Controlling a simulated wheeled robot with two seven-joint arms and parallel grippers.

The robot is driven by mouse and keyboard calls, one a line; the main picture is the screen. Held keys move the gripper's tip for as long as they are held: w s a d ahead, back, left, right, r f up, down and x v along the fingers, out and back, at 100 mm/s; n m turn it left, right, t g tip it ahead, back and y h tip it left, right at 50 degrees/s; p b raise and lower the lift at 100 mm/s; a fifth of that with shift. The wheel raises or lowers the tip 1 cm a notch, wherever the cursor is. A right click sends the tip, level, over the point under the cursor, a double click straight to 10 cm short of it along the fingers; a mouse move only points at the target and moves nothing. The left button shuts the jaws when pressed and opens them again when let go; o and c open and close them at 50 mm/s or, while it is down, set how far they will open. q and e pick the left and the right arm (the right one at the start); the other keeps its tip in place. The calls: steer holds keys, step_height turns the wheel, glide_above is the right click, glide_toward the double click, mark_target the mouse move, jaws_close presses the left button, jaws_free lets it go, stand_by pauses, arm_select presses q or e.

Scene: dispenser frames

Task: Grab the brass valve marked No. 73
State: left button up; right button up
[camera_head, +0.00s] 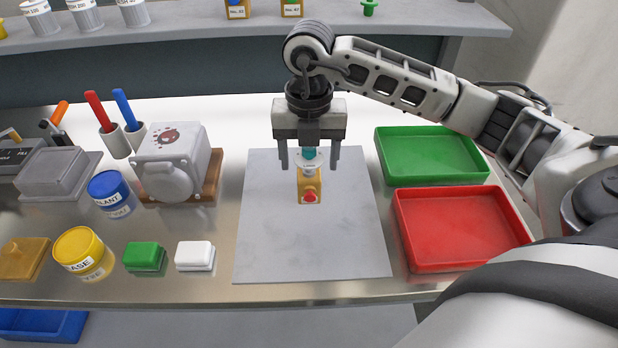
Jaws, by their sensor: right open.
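A brass-coloured valve (309,188) with a red knob at its near end and a pale flange and teal part at its far end lies on the grey mat (310,245). No number on it can be read from here. My right gripper (308,166) points down over the valve's far end, its jaws open. One finger is on each side of the teal part, with gaps showing. From this view I cannot tell how far the fingertips are above the mat. My left gripper is out of view.
A green tray (480,178) and a red tray (402,232) stand right of the mat. Small numbered items (237,10) stand on the back shelf.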

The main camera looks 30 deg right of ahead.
step_height(320, 180, down, 2)
steer(key=shift+c, duration=0.4)
jaws_close()
steer(key=shift+r, duration=0.1)
